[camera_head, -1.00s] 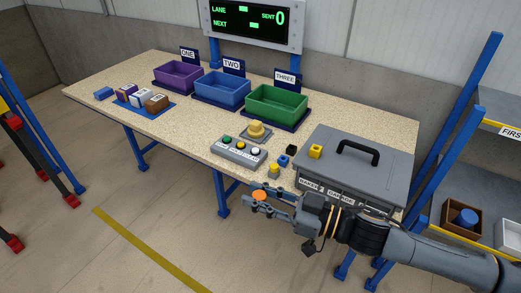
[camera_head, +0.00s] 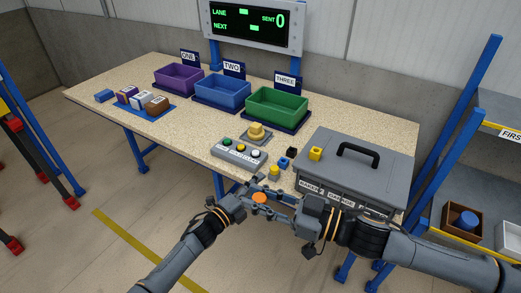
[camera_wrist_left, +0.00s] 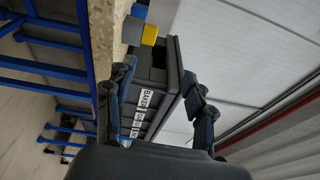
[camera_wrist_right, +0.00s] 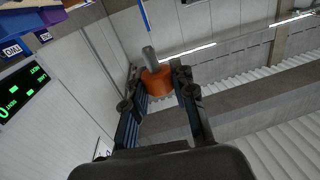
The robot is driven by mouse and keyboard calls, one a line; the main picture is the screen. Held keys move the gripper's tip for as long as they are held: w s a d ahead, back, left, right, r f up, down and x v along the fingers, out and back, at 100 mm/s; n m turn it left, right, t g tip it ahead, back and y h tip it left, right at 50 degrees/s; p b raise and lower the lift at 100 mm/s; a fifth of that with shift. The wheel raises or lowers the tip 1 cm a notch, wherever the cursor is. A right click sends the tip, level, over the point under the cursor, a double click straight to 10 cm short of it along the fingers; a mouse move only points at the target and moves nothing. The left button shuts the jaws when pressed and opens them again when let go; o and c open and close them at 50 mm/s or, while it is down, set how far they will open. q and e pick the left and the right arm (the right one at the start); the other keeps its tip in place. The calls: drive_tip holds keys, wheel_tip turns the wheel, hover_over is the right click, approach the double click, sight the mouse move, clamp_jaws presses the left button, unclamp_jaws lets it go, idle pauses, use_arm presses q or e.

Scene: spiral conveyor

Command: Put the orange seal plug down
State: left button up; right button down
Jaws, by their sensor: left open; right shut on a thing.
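The orange seal plug (camera_head: 259,198) is held between the fingers of my right gripper (camera_head: 276,203), in front of the table's front edge. The right wrist view shows the plug (camera_wrist_right: 157,82) as an orange disc with a grey stem, gripped between the fingertips (camera_wrist_right: 158,86). My left gripper (camera_head: 248,187) is open close to the left of the plug. In the left wrist view its fingers (camera_wrist_left: 158,78) are spread with nothing between them; the plug is not visible there.
A grey lidded case (camera_head: 352,170) stands at the table's right. A button panel (camera_head: 239,154), a yellow push button (camera_head: 257,134) and several small blocks are beside it. Purple (camera_head: 179,78), blue (camera_head: 222,92) and green (camera_head: 277,107) bins stand behind.

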use_arm(q)
drive_tip(key=s+d+r+m+g+h, duration=0.25)
drive_tip(key=d+r+m+g, duration=0.2)
drive_tip(key=r+m, duration=0.4)
drive_tip(key=s+d+r+m+g+h, duration=0.1)
drive_tip(key=d+r+m+g+h, duration=0.3)
drive_tip(key=r+m, duration=0.45)
drive_tip(key=s+d+r+m+g+y, duration=0.3)
drive_tip(key=s+d+r+m+g, duration=0.3)
drive_tip(key=s+r+m+g, duration=0.45)
wheel_tip(320, 180, up, 3)
drive_tip(key=m+t+y, duration=0.6)
drive_tip(key=m+y, duration=1.1)
drive_tip(key=m, duration=0.6)
hover_over(260, 198)
drive_tip(key=shift+n, duration=0.25)
wheel_tip(260, 198, down, 12)
drive_tip(key=shift+r, duration=0.2)
